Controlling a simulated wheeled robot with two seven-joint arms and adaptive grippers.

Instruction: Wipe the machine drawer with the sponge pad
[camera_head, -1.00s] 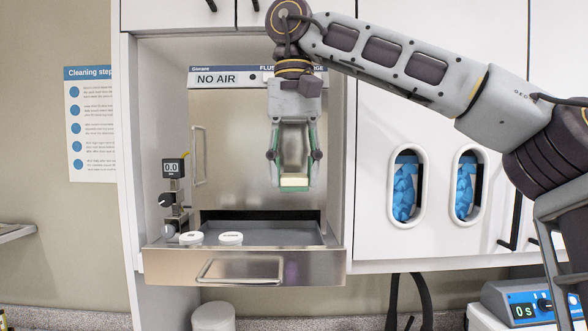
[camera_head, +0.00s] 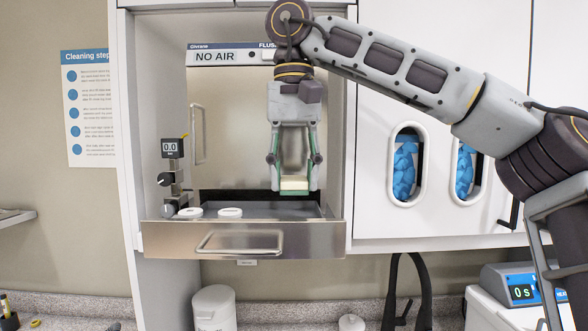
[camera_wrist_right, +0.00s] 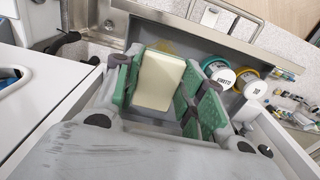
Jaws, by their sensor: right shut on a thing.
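The machine drawer (camera_head: 243,238) is pulled out below the steel machine front, with a looped handle on its face. My right gripper (camera_head: 294,189) is shut on the cream sponge pad (camera_head: 294,184) and holds it low over the drawer's right part. In the right wrist view the pad (camera_wrist_right: 159,80) sits between the green finger pads (camera_wrist_right: 168,92). A yellowish smear (camera_wrist_right: 168,46) shows on the drawer floor (camera_wrist_right: 195,48) beyond the pad. I cannot tell whether the pad touches the floor. My left gripper is not in view.
Two white-lidded jars (camera_head: 190,213) (camera_head: 230,212) stand in the drawer's left part, close to the gripper in the right wrist view. A gauge with a valve (camera_head: 173,165) stands at the drawer's left. Cabinet doors flank the bay at right.

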